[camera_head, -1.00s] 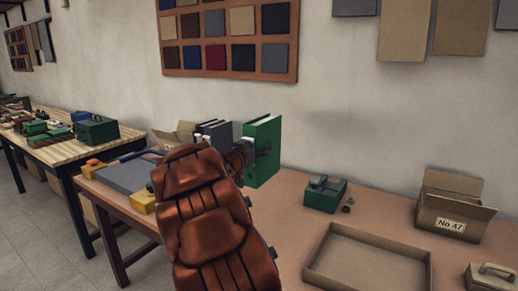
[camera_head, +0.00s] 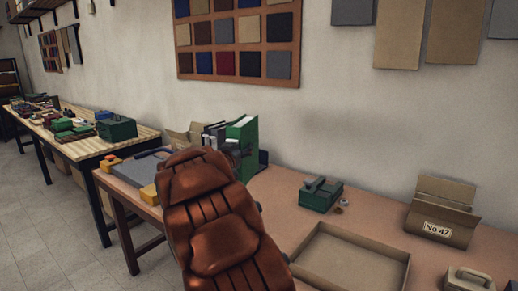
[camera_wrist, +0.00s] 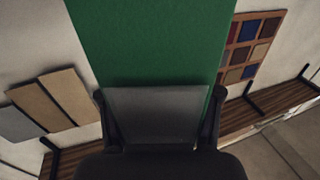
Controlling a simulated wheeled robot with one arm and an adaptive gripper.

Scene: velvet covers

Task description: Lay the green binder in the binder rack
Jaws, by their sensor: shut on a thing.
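My gripper (camera_wrist: 158,115) is shut on the binder, one finger at each side of a grey plate-like area. A dark blue edge (camera_head: 263,158) shows just right of the binder, perhaps part of the rack; the rest of the rack is hidden.
An open shallow tray (camera_head: 398,270), a green device (camera_head: 320,194) and a "No 47" carton (camera_head: 441,212) stand to the right on the workbench (camera_head: 275,188). A grey board with yellow ends (camera_head: 135,175) lies to the left. A cluttered second table (camera_head: 82,147) is farther left.

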